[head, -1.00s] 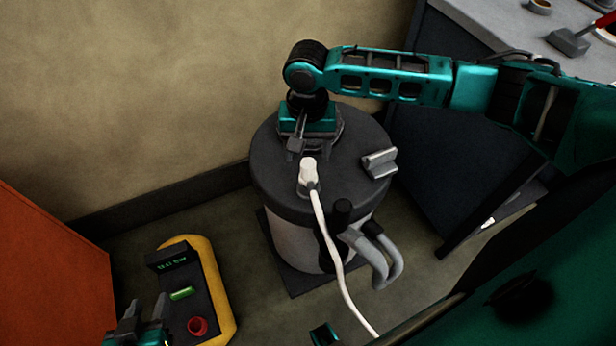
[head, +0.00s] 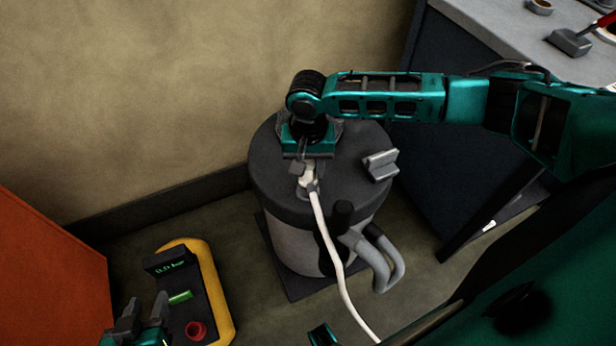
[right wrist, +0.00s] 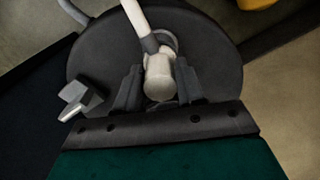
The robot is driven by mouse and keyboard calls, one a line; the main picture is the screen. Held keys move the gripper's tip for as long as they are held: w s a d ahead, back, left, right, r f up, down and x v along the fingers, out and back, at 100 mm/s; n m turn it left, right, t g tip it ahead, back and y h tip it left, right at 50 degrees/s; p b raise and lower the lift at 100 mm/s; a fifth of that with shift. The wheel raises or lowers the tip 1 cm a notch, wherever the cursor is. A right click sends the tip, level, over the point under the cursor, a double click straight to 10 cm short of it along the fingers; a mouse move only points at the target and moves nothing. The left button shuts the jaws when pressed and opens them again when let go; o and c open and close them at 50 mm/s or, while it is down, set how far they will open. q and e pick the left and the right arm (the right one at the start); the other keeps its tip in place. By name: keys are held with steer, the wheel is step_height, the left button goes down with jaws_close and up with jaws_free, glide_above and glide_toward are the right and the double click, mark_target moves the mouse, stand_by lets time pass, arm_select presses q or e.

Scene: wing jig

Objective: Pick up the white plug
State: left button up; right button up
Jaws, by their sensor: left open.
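The white plug (head: 308,178) stands on the dark round lid of the drum (head: 352,190), with its white cord running down toward the front. My right gripper (head: 301,168) points down over the lid at the plug. In the right wrist view, its fingers (right wrist: 158,88) stand on either side of the white plug (right wrist: 158,78), with narrow gaps that look free; firm contact cannot be made out. My left gripper (head: 144,312) is open and empty at the lower left, beside the yellow-edged device, far from the plug.
A grey metal block (head: 380,165) sits on the lid to the right of the plug. Grey hoses (head: 385,262) stick out at the drum's front right. The yellow-edged device (head: 215,285) lies at left, an orange box (head: 45,275) beyond it. A bench (head: 490,25) stands at the upper right.

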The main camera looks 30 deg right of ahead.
steer(key=c, duration=0.6)
steer(key=shift+o, duration=0.2)
step_height(320, 180, up, 23)
steer(key=p, duration=0.7)
stand_by(0.4)
